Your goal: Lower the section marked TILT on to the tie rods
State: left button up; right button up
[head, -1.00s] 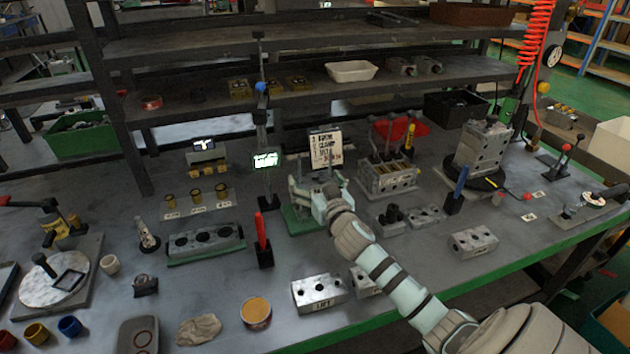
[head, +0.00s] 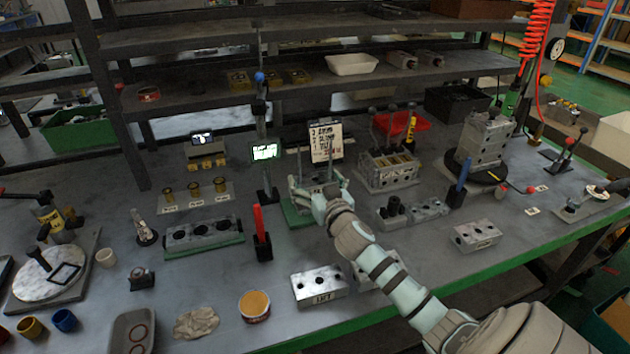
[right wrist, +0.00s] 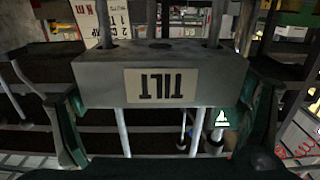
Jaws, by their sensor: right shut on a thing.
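The grey section marked TILT (right wrist: 160,80) fills the middle of the right wrist view, its label upside down there. My right gripper (right wrist: 160,105) is shut on it, with a green-grey finger at each end. Slim tie rods (right wrist: 122,132) show above and below the section in that picture and line up with its end holes. In the head view, my right gripper (head: 320,200) is over the green base (head: 297,216), with rods (head: 331,164) standing above it. The section is mostly hidden there by the gripper. My left gripper is not in view.
A sign board (head: 325,143) stands close behind the rods, and a post with a lit screen (head: 265,152) stands to the left. A red-handled tool in a holder (head: 262,245) is nearby. A block with levers (head: 388,170) stands at the right. Loose blocks (head: 320,286) lie in front.

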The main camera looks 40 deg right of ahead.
aim_at(315, 179)
jog(key=shift+f+b, duration=0.85)
jog(key=shift+f, duration=0.05)
jog(key=o, duration=1.4)
notch_tip(315, 179, up, 10)
jog(key=shift+r, duration=0.1)
